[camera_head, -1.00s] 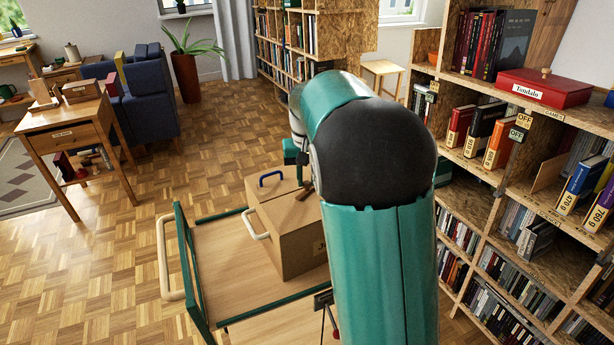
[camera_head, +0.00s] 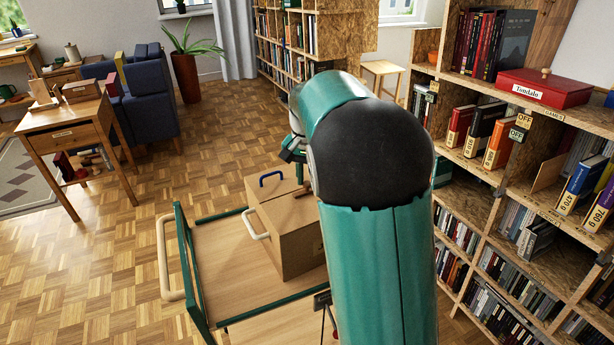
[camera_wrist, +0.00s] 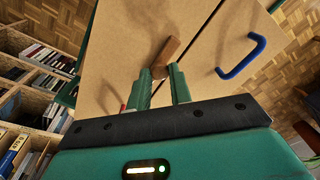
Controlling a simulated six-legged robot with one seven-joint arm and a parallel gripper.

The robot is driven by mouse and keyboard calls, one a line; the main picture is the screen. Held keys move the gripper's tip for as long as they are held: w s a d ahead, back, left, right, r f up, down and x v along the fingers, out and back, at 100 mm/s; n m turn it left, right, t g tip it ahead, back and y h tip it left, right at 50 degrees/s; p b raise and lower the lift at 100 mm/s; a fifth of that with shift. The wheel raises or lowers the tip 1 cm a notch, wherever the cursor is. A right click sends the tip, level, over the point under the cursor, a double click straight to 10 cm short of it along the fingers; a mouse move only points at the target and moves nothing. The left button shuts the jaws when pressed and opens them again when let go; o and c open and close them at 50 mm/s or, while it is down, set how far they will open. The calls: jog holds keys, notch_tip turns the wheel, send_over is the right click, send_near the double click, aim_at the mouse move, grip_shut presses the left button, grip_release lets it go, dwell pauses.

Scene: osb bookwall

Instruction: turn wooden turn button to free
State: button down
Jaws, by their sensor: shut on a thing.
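The wooden turn button (camera_wrist: 168,52) is a small reddish-brown bar on the top face of a tan box (camera_wrist: 125,45). In the wrist view it lies beside the dark seam (camera_wrist: 205,33), roughly in line with it. My gripper (camera_wrist: 163,73) is shut on the lower end of the button, which the fingertips partly hide. In the head view the box (camera_head: 298,247) stands on a wooden trolley (camera_head: 215,275), and the button (camera_head: 303,193) shows only as a small dark bar. My gripper (camera_head: 292,152) is partly hidden behind my arm there.
A blue handle (camera_wrist: 242,57) is on the box across the seam from the button. A pale handle (camera_head: 255,225) is on the box's side. The trolley has green rails and a pale push handle (camera_head: 168,260). A bookshelf (camera_head: 490,190) stands close on the right; the parquet floor at left is open.

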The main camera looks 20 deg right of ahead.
aim_at(307, 183)
jog(key=c, duration=1.3)
grip_release()
jog(key=shift+o, duration=0.2)
notch_tip(307, 183, up, 14)
jog(key=shift+s, duration=0.1)
